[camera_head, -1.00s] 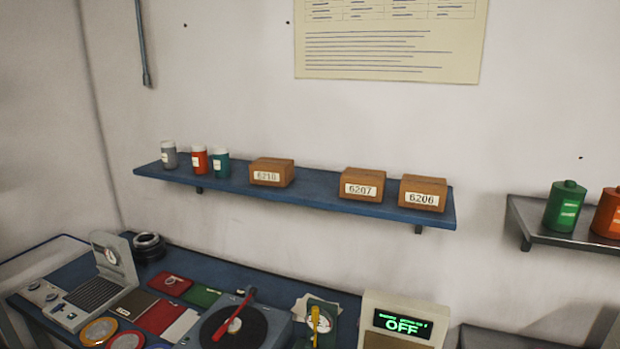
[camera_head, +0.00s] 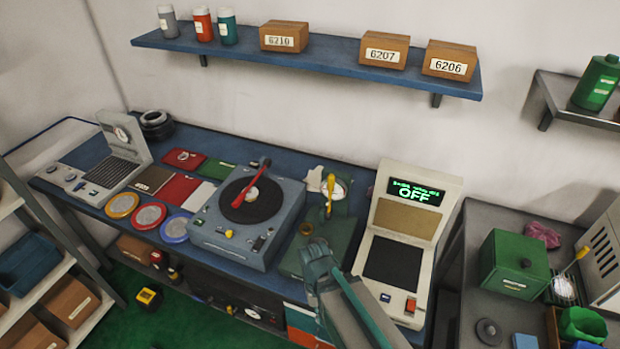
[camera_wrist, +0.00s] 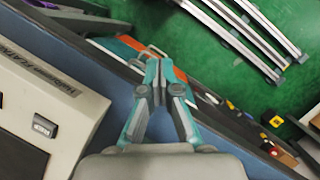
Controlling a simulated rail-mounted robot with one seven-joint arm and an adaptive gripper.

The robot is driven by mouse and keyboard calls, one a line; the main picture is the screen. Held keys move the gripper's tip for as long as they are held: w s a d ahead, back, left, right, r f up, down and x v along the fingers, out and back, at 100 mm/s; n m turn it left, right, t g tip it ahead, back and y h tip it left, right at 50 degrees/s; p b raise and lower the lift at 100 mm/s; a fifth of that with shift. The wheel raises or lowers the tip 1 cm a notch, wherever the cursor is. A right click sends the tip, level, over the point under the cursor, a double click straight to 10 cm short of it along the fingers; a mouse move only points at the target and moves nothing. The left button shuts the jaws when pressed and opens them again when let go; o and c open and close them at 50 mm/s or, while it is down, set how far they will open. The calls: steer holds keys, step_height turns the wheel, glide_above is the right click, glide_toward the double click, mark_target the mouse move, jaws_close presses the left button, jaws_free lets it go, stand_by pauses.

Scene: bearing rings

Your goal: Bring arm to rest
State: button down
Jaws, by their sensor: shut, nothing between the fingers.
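My gripper (camera_wrist: 158,66) is in the wrist view with its teal-and-grey fingers together and nothing between them. The wrist view shows it above the front edge of the blue bench (camera_wrist: 115,85), with green floor beyond. In the head view my arm (camera_head: 345,300) rises from the bottom edge, in front of the bench between the turntable device and the display device. No bearing ring is in the gripper.
The turntable device (camera_head: 250,215) is left of my arm, and the display device (camera_head: 405,235) reading OFF is right. A green box (camera_head: 515,265) sits on the grey table. Boxes, including one marked 6207 (camera_head: 384,50), stand on the wall shelf (camera_head: 300,65).

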steer(key=shift+w+a+r, duration=0.1)
steer(key=shift+w+a, duration=0.05)
steer(key=shift+w, duration=0.1)
stand_by(0.3)
